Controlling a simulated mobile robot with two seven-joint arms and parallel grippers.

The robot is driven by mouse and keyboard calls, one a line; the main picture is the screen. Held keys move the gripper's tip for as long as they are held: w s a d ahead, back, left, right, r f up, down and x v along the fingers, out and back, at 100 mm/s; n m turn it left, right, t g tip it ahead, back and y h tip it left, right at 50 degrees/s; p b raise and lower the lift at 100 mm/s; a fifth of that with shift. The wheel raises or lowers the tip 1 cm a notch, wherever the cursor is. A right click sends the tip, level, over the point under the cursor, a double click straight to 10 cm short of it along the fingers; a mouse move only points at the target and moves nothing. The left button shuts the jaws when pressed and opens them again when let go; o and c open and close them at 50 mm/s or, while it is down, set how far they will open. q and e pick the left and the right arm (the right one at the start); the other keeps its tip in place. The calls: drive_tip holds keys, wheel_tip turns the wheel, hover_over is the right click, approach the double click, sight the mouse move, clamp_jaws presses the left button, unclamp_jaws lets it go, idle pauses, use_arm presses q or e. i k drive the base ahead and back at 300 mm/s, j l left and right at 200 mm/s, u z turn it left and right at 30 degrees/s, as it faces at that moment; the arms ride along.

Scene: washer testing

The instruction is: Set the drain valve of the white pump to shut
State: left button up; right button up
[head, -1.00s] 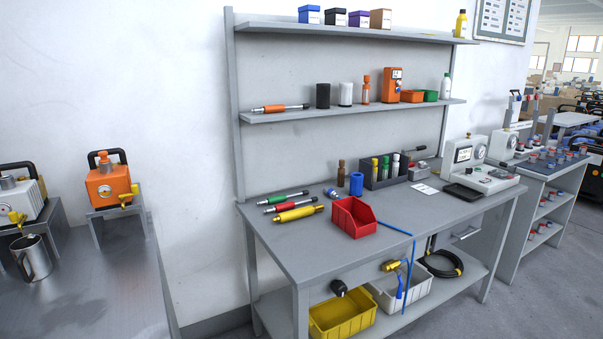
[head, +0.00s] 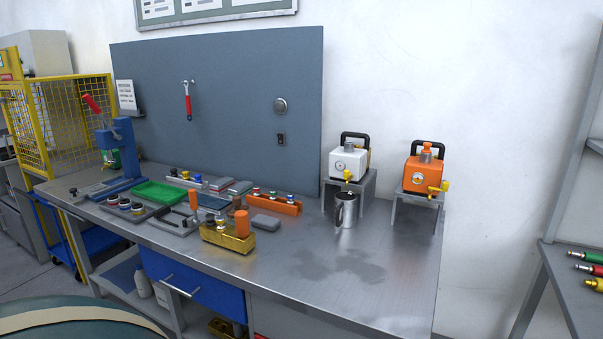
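The white pump (head: 348,163) stands on a small grey metal stand towards the right end of the steel workbench. It has a black carry handle and a round gauge on its front. Its yellow drain valve (head: 348,176) sits low on the front, above a metal mug (head: 346,210) on the bench. The valve is too small to tell its setting. An orange pump (head: 425,174) with its own yellow valve stands on a second stand to the right. Neither of my grippers is in view.
The workbench (head: 385,265) has bare room in front of the pumps. Left of them are an orange rack (head: 274,204), a yellow block fixture (head: 228,238), a green tray (head: 160,193) and a blue press (head: 122,155). Another table (head: 575,285) stands at the right edge.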

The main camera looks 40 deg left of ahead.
sight(347, 175)
drive_tip(key=u, duration=1.1)
